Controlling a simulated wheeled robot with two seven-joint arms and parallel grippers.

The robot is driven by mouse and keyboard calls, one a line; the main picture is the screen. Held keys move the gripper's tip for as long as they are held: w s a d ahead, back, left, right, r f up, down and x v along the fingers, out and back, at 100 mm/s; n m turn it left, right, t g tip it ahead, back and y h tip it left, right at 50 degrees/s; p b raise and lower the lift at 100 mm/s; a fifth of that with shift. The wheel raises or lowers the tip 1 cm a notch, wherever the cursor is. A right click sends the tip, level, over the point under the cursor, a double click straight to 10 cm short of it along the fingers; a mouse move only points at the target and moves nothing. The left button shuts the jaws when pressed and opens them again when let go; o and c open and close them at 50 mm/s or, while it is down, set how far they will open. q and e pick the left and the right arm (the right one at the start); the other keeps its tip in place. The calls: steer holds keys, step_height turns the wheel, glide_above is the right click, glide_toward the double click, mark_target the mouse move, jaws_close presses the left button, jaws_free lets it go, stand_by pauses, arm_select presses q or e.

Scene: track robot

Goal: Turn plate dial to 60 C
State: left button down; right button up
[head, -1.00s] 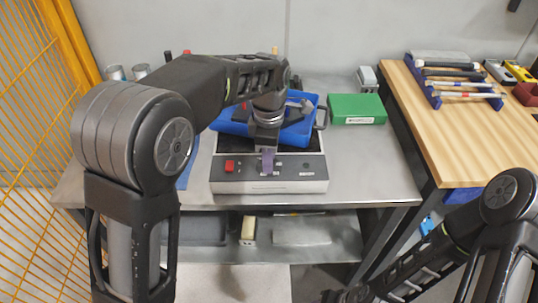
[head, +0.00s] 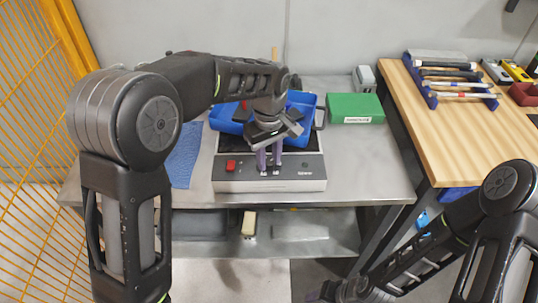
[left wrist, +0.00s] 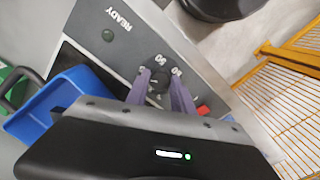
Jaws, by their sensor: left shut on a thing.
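The hot plate (head: 235,185) is a grey box on the steel bench, with a red switch (head: 231,165) at the left of its front panel. My left gripper (head: 269,172) points down at this panel, its two purple fingers on either side of the dial. In the left wrist view the black dial (left wrist: 158,82) sits between the fingertips of my left gripper (left wrist: 160,90), which are shut on it. Printed numbers show around the dial, partly covered by the fingers. The dial's exact setting cannot be read. My right gripper (head: 345,290) is low at the bottom, its fingers unclear.
A blue bin (head: 232,126) lies behind my left gripper, on or over the plate's dark top. A green box (head: 355,108) stands to its right. A blue cloth (head: 184,158) lies left of the plate. A wooden table (head: 455,120) with tools is at right, a yellow fence (head: 30,150) at left.

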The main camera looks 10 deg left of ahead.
arm_select(q)
steer(key=m, duration=0.4)
steer(key=shift+m+p, duration=0.3)
steer(key=m, duration=0.3)
steer(key=shift+m, duration=0.4)
steer(key=m, duration=0.4)
steer(key=shift+p, duration=0.35)
steer(key=m, duration=0.4)
steer(key=m+p, duration=0.1)
steer(key=m, duration=0.2)
steer(key=shift+m, duration=0.3)
steer(key=m, duration=0.3)
steer(key=shift+m+p, duration=0.3)
steer(key=shift+p, duration=0.05)
steer(key=m+p, duration=0.1)
steer(key=m, duration=0.5)
steer(key=shift+m, duration=0.3)
